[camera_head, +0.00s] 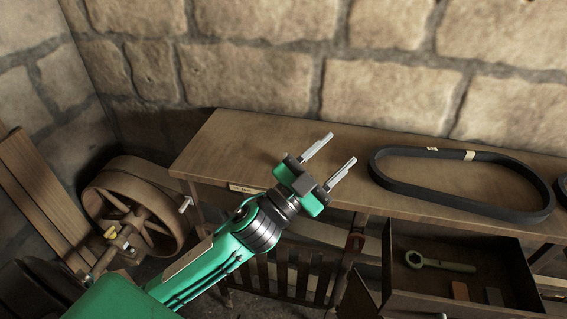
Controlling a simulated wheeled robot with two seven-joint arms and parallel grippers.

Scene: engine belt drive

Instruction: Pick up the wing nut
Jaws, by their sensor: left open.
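My left gripper (342,147) is open and empty, with its two pale fingers apart above the wooden bench (235,140). Its green arm comes in from the lower left. I cannot identify the wing nut with certainty. A small yellow part (110,232) sits by the hub of the big pulley wheel (115,190) at the left, well away from the gripper. My right gripper is not in view.
A black belt loop (395,193) lies on the bench to the right of the gripper. Below it, an open drawer (400,302) holds a greenish wrench (445,265) and small blocks. Planks (35,185) lean at the left. A stone wall (240,80) stands behind.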

